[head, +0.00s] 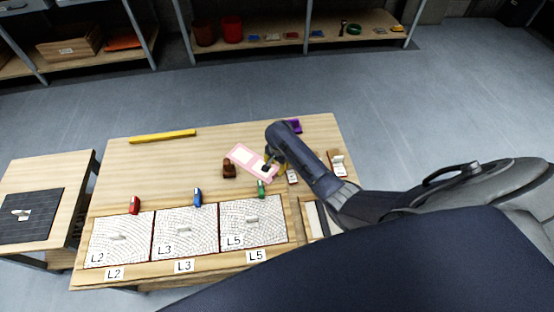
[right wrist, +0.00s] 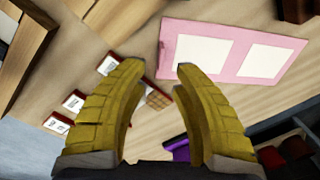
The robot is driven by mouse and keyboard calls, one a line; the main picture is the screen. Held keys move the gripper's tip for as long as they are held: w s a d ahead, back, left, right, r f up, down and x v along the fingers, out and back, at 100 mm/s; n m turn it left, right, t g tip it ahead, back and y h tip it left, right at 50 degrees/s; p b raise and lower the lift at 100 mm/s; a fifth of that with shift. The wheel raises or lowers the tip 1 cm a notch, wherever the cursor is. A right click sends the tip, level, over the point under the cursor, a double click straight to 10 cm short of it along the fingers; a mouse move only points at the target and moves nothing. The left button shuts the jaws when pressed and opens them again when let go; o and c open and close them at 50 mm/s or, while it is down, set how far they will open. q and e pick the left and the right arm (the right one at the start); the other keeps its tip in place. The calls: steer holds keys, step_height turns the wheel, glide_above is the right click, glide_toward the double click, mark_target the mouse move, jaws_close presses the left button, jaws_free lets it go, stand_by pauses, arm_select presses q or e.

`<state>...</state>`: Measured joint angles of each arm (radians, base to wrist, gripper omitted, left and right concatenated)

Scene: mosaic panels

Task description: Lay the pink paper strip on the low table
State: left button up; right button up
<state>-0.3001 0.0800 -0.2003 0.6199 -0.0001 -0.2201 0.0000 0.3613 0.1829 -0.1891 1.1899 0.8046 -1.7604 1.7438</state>
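The pink paper strip (head: 254,161) lies flat on the main wooden table, near its middle. It is pink with pale panels and also shows in the right wrist view (right wrist: 238,55). My right gripper (head: 269,167) is over the strip's near right end in the head view. In the right wrist view its two yellow fingers (right wrist: 159,70) are apart with nothing between them; the strip lies beyond and to the right of the tips. The low table (head: 38,172) stands at the far left with a dark gridded mat on it. My left gripper is not in view.
Mosaic panels L2 (head: 118,238), L3 (head: 186,231) and L5 (head: 252,220) lie along the table's near side, with small red, blue and green tools behind them. A brown block (head: 229,169) stands beside the strip. A yellow bar (head: 162,135) lies at the back left.

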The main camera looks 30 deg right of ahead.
step_height(320, 180, up, 6)
steer(key=shift+s+r, duration=0.15)
steer(key=shift+r, duration=0.05)
steer(key=shift+d, duration=0.1)
stand_by(0.4)
